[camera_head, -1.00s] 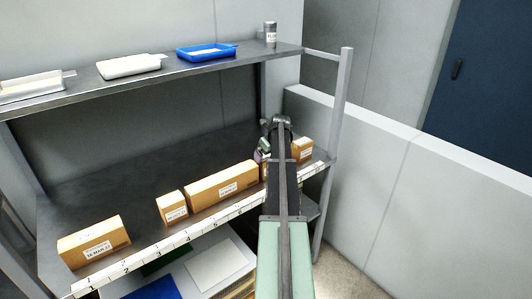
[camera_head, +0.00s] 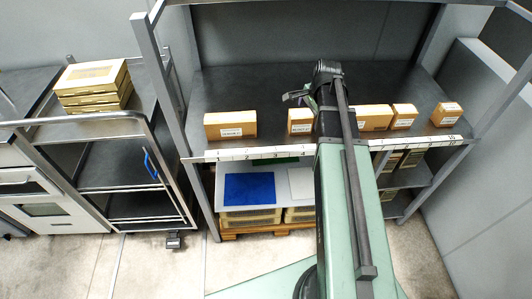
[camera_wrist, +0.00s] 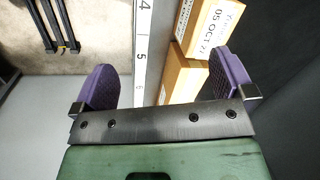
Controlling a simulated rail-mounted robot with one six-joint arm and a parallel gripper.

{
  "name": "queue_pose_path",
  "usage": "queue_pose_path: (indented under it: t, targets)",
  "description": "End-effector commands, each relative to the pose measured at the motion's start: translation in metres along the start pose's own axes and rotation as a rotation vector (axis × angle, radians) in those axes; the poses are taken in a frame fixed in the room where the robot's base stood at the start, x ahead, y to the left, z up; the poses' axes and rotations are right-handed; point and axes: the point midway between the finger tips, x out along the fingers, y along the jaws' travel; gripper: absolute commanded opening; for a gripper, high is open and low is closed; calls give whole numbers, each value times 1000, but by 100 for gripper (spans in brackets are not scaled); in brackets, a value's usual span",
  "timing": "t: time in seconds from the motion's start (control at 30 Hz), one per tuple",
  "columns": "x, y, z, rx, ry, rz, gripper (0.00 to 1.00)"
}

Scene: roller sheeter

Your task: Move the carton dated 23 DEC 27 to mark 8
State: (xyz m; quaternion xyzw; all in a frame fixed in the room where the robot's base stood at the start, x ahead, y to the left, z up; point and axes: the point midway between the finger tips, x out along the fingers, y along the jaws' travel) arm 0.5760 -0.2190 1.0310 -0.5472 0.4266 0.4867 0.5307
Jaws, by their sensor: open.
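Several brown cartons stand in a row on the middle shelf: a long one at the left (camera_head: 230,125), a small one (camera_head: 299,121) left of my arm, a longer one (camera_head: 374,118) right of it, then a small one (camera_head: 404,117) and another at the far right (camera_head: 446,114). Their dates are too small to read in the head view. In the wrist view one carton (camera_wrist: 190,35) has a label reading 05 OCT 27; another carton (camera_wrist: 183,80) is beside it. My gripper (camera_wrist: 165,70) is open and empty, its right finger overlapping the cartons in view. It also shows in the head view (camera_head: 297,96).
A numbered mark strip (camera_head: 235,154) runs along the shelf's front edge; marks 4, 5 and 6 show in the wrist view (camera_wrist: 141,50). My arm hides the middle marks. A trolley with stacked boxes (camera_head: 93,80) stands left. Shelf uprights and an upper shelf bound the space.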

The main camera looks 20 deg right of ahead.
Motion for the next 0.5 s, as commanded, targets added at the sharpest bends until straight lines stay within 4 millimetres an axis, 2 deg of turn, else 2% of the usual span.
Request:
queue_pose_path:
  t: [0.03,0.1,0.2,0.3,0.5]
  targets:
    - [0,24,70,-313,-11,38,100]
    - [-1,50,139,-752,-33,88,100]
    - [-4,84,200,-1216,-68,139,100]
    - [-6,101,225,-1445,-89,163,100]
    - [-6,101,228,-1496,-95,167,100]
